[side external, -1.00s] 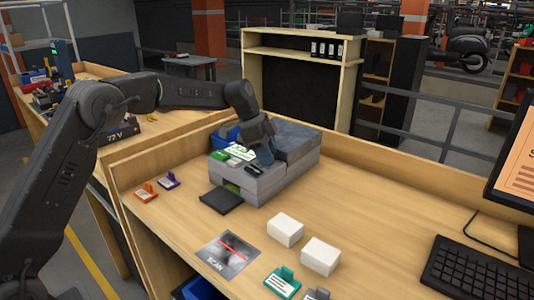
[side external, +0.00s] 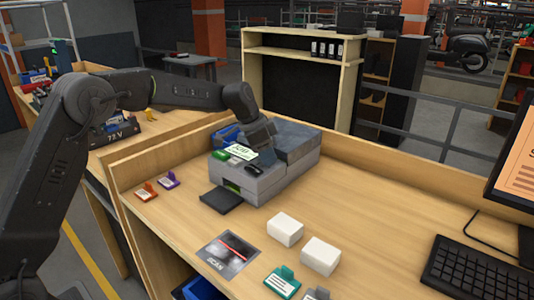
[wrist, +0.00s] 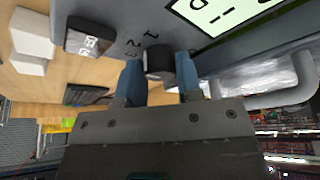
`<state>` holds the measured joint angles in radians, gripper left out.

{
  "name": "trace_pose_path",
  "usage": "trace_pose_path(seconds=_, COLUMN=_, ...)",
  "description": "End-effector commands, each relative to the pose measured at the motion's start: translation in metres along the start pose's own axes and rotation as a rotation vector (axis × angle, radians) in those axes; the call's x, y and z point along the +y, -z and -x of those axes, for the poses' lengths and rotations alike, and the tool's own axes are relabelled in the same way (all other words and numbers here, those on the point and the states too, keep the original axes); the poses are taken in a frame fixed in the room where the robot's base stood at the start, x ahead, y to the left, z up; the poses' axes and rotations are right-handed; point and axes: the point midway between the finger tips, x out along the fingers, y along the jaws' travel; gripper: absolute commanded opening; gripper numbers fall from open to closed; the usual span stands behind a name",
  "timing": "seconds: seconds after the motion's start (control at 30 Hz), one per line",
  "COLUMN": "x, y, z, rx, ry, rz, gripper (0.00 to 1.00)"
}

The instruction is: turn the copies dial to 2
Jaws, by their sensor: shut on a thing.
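The copies dial (wrist: 159,62) is a dark round knob on the grey printer panel (wrist: 225,48) in the wrist view. Printed digits stand beside it, including a 1 and a 2. My gripper (wrist: 160,72) has its two blue fingers on either side of the dial and is shut on it. Which digit the dial points to cannot be told. In the side external view the grey printer (side external: 280,180) stands on the desk, with my gripper (side external: 262,146) over its top panel. The dial is hidden there.
A lit display (side external: 241,152) and a black labelled block (side external: 254,170) are on the printer panel. A black tray (side external: 221,200) juts from its front. Two white blocks (side external: 285,229) (side external: 321,255), a scan mat (side external: 228,254) and small coloured tag stands lie on the desk.

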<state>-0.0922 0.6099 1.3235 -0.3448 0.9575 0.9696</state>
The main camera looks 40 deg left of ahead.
Motion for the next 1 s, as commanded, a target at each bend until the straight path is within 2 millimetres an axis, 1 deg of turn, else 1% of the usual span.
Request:
trace_pose_path(seconds=0.13, x=-0.0003, y=-0.0005, z=0.001, rx=-0.001, ry=0.0, rz=-0.002, gripper=0.09)
trace_pose_path(seconds=0.17, x=-0.0004, y=-0.0005, z=0.001, rx=-0.001, ry=0.0, rz=-0.002, gripper=0.33)
trace_pose_path(seconds=0.27, x=-0.0004, y=-0.0004, z=0.0009, rx=-0.001, ry=0.0, rz=-0.002, gripper=0.43)
trace_pose_path(seconds=0.73, x=-0.0004, y=0.0, z=-0.0002, rx=0.0, ry=-0.01, rz=-0.024, gripper=0.43)
trace_pose_path(seconds=0.87, x=-0.0009, y=-0.0001, z=-0.001, rx=0.0, ry=-0.041, rz=-0.099, gripper=0.43)
trace_pose_path(seconds=1.0, x=-0.0011, y=0.0012, z=-0.0012, rx=0.002, ry=-0.099, rz=-0.239, gripper=0.43)
